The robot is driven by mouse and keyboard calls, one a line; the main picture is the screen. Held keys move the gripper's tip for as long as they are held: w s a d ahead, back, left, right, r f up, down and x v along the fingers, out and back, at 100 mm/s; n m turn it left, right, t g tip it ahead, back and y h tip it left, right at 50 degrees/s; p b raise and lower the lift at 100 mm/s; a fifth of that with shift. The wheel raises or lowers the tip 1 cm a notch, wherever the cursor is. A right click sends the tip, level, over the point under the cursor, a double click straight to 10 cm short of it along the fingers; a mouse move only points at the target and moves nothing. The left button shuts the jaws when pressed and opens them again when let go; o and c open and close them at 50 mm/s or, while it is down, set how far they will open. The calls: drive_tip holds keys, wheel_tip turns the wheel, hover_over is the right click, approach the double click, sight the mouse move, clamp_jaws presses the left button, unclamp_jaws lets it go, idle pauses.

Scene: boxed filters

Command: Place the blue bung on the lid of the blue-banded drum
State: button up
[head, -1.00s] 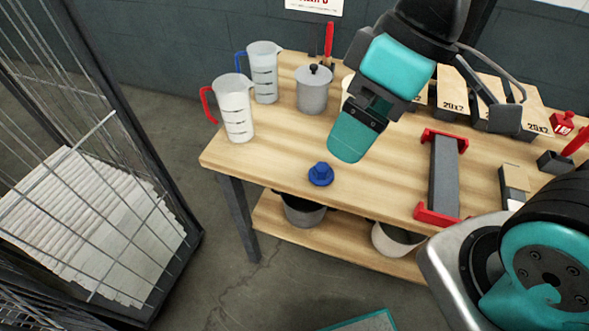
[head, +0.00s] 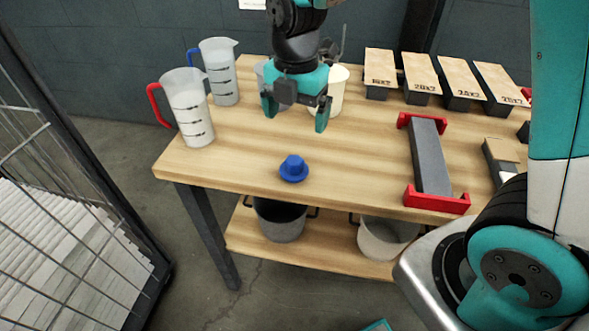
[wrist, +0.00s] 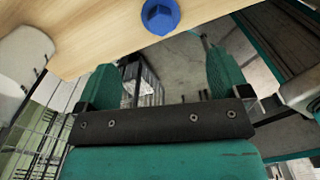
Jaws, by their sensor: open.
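The blue bung (head: 293,168) stands on the wooden table (head: 240,160) near its front edge, wide flange down and narrower knob up. It also shows in the wrist view (wrist: 160,15) at the top, beyond the fingertips. My gripper (head: 294,112) is open and empty, above the table behind the bung and apart from it. I cannot make out a blue-banded drum in the present views.
A red-handled jug (head: 187,108) and a blue-handled jug (head: 218,72) stand at the table's left. A grey bar with red ends (head: 430,155) lies to the right. Several labelled boxes (head: 420,72) line the back. Buckets (head: 281,220) sit on the lower shelf. A wire cage (head: 60,190) stands left.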

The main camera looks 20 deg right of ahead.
sight(296, 158)
wheel_tip(296, 158, down, 13)
drive_tip(key=shift+f+p, duration=0.15)
drive_tip(key=shift+p, duration=0.15)
drive_tip(key=shift+c, duration=0.4)
drive_tip(key=c, duration=1)
drive_tip(key=shift+o, duration=0.2)
